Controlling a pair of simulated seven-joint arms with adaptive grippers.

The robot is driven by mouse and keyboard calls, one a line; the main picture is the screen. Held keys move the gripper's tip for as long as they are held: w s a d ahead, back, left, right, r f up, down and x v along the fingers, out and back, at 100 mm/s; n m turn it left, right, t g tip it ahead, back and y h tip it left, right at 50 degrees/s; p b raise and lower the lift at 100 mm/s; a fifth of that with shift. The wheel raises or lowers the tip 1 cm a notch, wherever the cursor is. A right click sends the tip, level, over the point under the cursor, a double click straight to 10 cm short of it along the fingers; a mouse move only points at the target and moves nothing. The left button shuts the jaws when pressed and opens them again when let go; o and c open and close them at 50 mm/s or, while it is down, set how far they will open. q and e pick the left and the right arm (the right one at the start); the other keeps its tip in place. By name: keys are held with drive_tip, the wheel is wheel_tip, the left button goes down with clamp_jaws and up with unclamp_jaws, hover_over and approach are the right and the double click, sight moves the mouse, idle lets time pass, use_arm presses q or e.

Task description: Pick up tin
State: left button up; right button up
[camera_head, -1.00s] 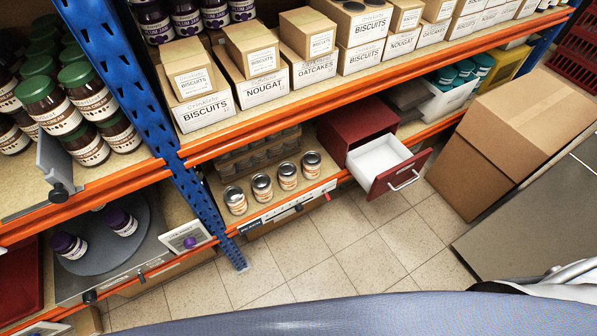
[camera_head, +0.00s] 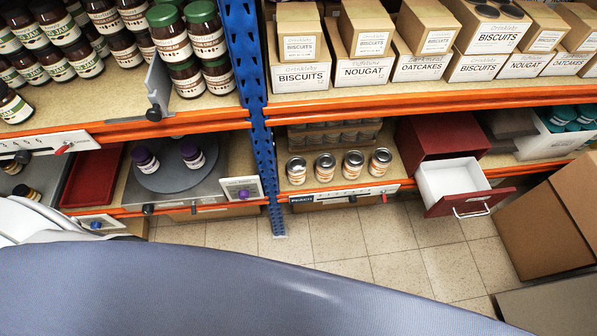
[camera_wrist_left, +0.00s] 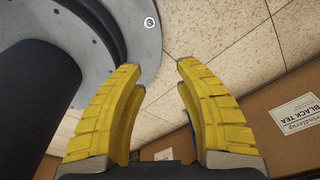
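Several small tins with metal lids and orange-and-white labels stand upright in a front row on the lower shelf, among them a left-end tin (camera_head: 297,171) and a right-end tin (camera_head: 380,162). More dark tins (camera_head: 335,134) are stacked behind them, partly in shadow. In the left wrist view my left gripper (camera_wrist_left: 160,66) has its yellow fingers spread apart with nothing between them, above tiled floor. No tin shows in that view. My right gripper is out of view.
Right of the tins, a red cabinet (camera_head: 440,137) has its white-lined drawer (camera_head: 452,183) pulled out. A grey turntable (camera_head: 170,173) carries two purple-lidded jars on the left. Orange shelf edges and a blue upright (camera_head: 250,65) frame the bay. A cardboard box labelled black tea (camera_wrist_left: 255,132) lies below my left gripper.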

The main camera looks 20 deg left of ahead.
use_arm(q)
drive_tip(key=o, duration=1)
drive_tip(key=n+t+y, duration=0.5)
drive_tip(key=n+t, duration=0.3)
drive_tip(key=t, duration=0.2)
approach(296, 168)
drive_tip(key=x, duration=0.4)
drive_tip(key=f+x, duration=0.1)
drive_tip(key=x, duration=0.8)
drive_tip(key=shift+s+d+f, duration=0.2)
drive_tip(key=shift+s+d, duration=0.05)
drive_tip(key=shift+d, duration=0.1)
